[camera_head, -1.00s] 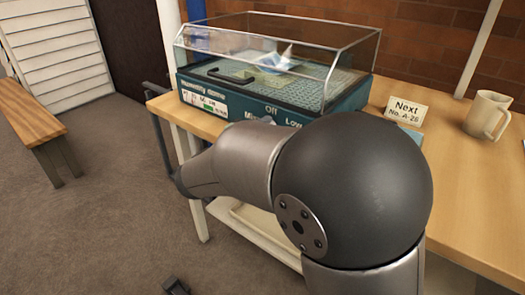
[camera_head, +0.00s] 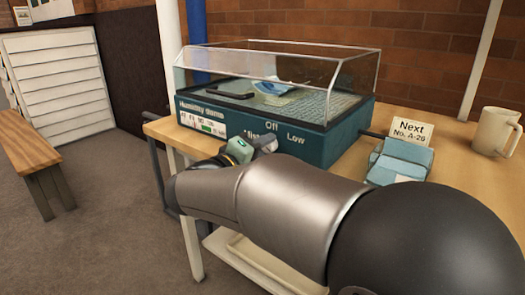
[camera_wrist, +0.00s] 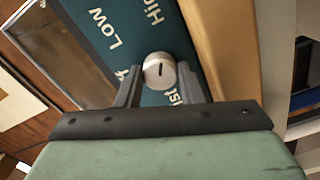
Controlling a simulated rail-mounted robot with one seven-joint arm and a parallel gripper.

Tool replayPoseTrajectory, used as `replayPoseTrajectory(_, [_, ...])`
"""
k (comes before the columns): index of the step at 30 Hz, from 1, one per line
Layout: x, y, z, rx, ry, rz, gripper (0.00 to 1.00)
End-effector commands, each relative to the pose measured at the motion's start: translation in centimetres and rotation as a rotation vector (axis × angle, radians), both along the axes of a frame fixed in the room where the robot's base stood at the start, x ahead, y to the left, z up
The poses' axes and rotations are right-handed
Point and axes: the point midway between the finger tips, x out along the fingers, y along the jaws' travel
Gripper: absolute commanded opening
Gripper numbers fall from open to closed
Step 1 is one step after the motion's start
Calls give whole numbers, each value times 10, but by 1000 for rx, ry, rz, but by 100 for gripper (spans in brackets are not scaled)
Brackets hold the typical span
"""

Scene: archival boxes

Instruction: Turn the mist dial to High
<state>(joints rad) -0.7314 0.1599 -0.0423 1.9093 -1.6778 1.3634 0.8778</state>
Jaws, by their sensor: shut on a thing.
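The mist dial (camera_wrist: 158,71) is a small pale round knob with a dark pointer line, on the teal front panel of the humidity case (camera_head: 335,147). In the wrist view my gripper (camera_wrist: 160,77) has one finger on each side of the dial and is shut on it. The pointer line runs roughly up and down in that view; I cannot tell for certain which label it marks. "Low" and "High" are printed above the dial there, partly cut off, and part of "Mist" shows below. In the head view my gripper (camera_head: 265,143) is at the panel and hides the dial.
The case has a clear glass cover (camera_head: 300,62) with a blue-white folded object (camera_head: 272,88) inside. A "Next No. A-26" card (camera_head: 411,132), a pale blue stack (camera_head: 402,162) and a mug (camera_head: 495,130) stand right of it on the wooden table (camera_head: 455,190). A bench (camera_head: 35,145) is at left.

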Motion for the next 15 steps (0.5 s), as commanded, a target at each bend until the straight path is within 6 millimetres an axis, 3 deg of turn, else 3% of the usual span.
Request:
replayPoseTrajectory(4, [0,1,-1,0,2,2,11])
replayPoseTrajectory(5, [0,1,-1,0,2,2,37])
replayPoseTrajectory(7, [0,1,-1,0,2,2,56])
replayPoseTrajectory(15, [0,0,-1,0,3,1,56])
